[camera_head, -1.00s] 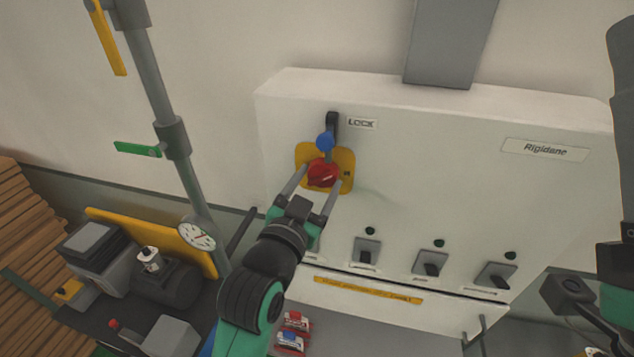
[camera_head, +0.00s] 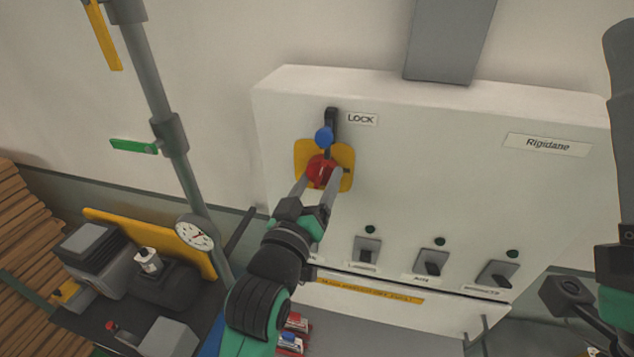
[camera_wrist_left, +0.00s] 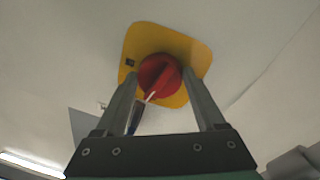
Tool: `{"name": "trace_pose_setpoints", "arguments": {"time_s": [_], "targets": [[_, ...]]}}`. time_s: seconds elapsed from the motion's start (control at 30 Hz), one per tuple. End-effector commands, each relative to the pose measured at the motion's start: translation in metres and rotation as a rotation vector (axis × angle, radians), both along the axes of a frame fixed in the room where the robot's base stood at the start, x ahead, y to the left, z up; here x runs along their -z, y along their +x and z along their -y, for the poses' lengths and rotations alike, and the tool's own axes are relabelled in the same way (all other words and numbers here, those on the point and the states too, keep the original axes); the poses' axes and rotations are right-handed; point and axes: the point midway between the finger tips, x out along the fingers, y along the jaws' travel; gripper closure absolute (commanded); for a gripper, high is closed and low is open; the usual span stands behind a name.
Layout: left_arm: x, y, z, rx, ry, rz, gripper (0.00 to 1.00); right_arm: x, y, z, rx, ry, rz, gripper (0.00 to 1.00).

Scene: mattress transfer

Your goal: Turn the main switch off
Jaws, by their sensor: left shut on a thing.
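The main switch is a red rotary knob (camera_head: 321,170) on a yellow plate (camera_head: 302,153), on the upper left of the white panel. My left gripper (camera_head: 321,181) is shut on the red knob, with one finger on each side. The left wrist view also shows the red knob (camera_wrist_left: 159,76) between the two fingers (camera_wrist_left: 162,92), with a pale pointer line on it, and the yellow plate (camera_wrist_left: 190,50) behind. A blue-ended lever (camera_head: 324,137) hangs under the LOCK label (camera_head: 361,119), just above the knob.
Several smaller black switches (camera_head: 433,262) line the lower panel (camera_head: 450,180). A grey pipe (camera_head: 160,100) with a yellow handle (camera_head: 103,35), a green handle (camera_head: 134,146) and a gauge (camera_head: 195,232) stands left. Equipment (camera_head: 100,250) sits on the bench below.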

Motion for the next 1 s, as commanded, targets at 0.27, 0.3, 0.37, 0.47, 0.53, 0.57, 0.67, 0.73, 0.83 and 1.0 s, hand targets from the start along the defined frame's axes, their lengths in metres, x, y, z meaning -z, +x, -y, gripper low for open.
{"name": "trace_pose_setpoints", "arguments": {"time_s": [0.27,0.3,0.37,0.47,0.53,0.57,0.67,0.73,0.83,1.0], "targets": [[0.0019,0.0,0.001,0.0,-0.166,-0.043,0.84,0.0042,0.0,0.0,0.0,0.0,0.0,0.5],[0.0018,0.0,0.0011,0.0,-0.184,-0.048,0.84,0.0045,0.0,0.0,0.0,0.0,0.0,0.5],[0.0017,0.0,0.0013,0.0,-0.205,-0.053,0.84,0.0049,0.0,0.0,0.0,0.0,0.0,0.5],[0.0016,-0.0001,0.0015,0.0,-0.232,-0.059,0.84,0.0053,0.0,0.0,0.0,0.0,0.0,0.5],[0.0016,-0.0001,0.0015,-0.001,-0.242,-0.062,0.84,0.0054,0.0,0.0,0.0,0.0,0.0,0.5],[0.0015,0.0,0.0014,0.0,-0.246,-0.064,0.84,0.0054,0.0,0.0,0.0,0.0,0.0,0.5],[0.0015,-0.0001,0.0015,0.0,-0.254,-0.065,0.84,0.0056,0.0,0.0,0.0,0.0,0.0,0.5],[0.0014,-0.0001,0.0015,0.0,-0.256,-0.066,0.84,0.0056,0.0,0.0,0.0,0.0,0.0,0.5],[0.0015,0.0,0.0014,0.0,-0.256,-0.066,0.84,0.0054,0.0,0.0,0.0,0.0,0.0,0.5],[0.0015,0.0,0.0014,0.0,-0.256,-0.067,0.27,0.0054,0.0,0.0,0.0,0.0,0.0,0.5]]}}
